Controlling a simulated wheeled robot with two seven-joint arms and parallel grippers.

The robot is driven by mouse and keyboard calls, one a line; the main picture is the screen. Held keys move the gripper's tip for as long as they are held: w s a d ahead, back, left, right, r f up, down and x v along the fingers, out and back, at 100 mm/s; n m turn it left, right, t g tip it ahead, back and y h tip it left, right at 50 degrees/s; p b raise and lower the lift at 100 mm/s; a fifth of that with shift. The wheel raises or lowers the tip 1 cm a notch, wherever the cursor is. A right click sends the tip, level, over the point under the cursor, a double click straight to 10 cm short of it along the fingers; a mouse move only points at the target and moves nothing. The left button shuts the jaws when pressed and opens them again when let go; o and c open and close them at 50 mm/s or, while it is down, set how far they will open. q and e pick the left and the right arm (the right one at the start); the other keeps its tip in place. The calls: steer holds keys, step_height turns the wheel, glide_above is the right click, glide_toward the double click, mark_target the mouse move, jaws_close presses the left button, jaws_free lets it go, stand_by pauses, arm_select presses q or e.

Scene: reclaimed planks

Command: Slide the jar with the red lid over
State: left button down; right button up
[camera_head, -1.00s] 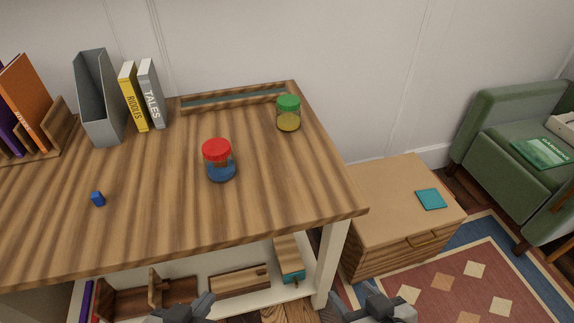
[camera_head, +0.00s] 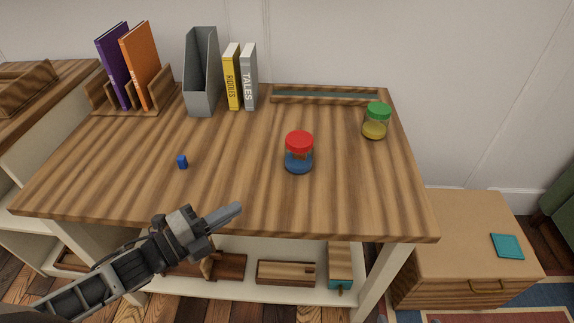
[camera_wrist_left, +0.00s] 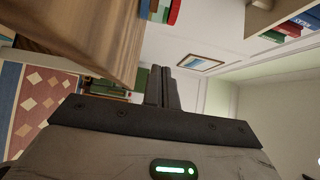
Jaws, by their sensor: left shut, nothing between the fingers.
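The jar with the red lid (camera_head: 299,153) stands upright on the wooden table (camera_head: 230,190), right of its middle. Its lower part is blue. A second jar with a green lid (camera_head: 376,121) and yellowish contents stands near the table's right edge. My left gripper (camera_head: 232,212) is shut and empty at the table's front edge, to the left of and nearer than the red-lidded jar, apart from it. In the left wrist view the closed fingers (camera_wrist_left: 161,88) show side by side. My right gripper is out of view.
A grey file holder (camera_head: 201,75), upright books (camera_head: 240,78) and a book rack (camera_head: 130,98) stand along the back. A shallow tray (camera_head: 325,96) lies at the back right. Clear tabletop surrounds the red-lidded jar.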

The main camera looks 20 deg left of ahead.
arm_select(q)
glide_toward(302, 157)
steer(key=d, duration=0.3)
steer(key=shift+w+d, duration=0.1)
steer(key=shift+d, duration=0.15)
steer(key=w, duration=0.3)
steer(key=shift+w+a, duration=0.1)
steer(key=shift+w, duration=0.2)
steer(key=shift+w+a+f, duration=0.1)
steer(key=shift+w+a, duration=0.05)
steer(key=shift+w, duration=0.3)
